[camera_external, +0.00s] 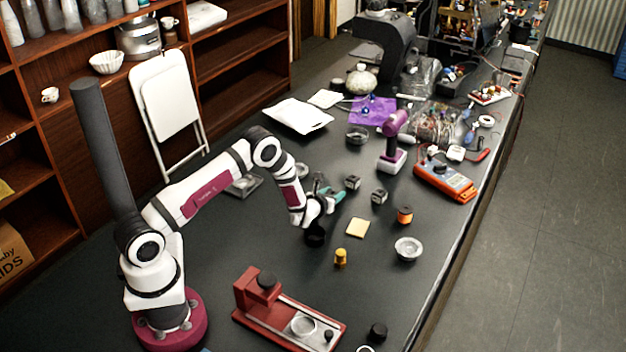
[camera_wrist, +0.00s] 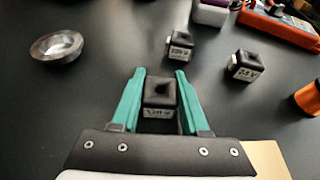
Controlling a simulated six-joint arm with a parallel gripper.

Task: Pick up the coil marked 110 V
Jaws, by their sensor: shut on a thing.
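My gripper (camera_external: 330,192) is low over the middle of the table; in the wrist view (camera_wrist: 160,76) its two teal fingers close on a black, square coil (camera_wrist: 159,92) with a round hole in its top. The pale label on its front is too blurred to read surely. In the external view this coil is mostly hidden by the gripper. Two similar black coils stand farther off: one (camera_wrist: 180,46) seems marked 220 V, the other (camera_wrist: 245,66) has a label hard to read. They also show in the external view, one nearer the gripper (camera_external: 352,182), one to its right (camera_external: 379,197).
A yellow pad (camera_external: 358,228), an orange spool (camera_external: 405,214), a metal dish (camera_external: 408,248) and a small yellow part (camera_external: 340,258) lie right of and in front of the gripper. A red fixture (camera_external: 290,312) is at the front. An orange meter (camera_external: 445,181) lies near the right edge.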

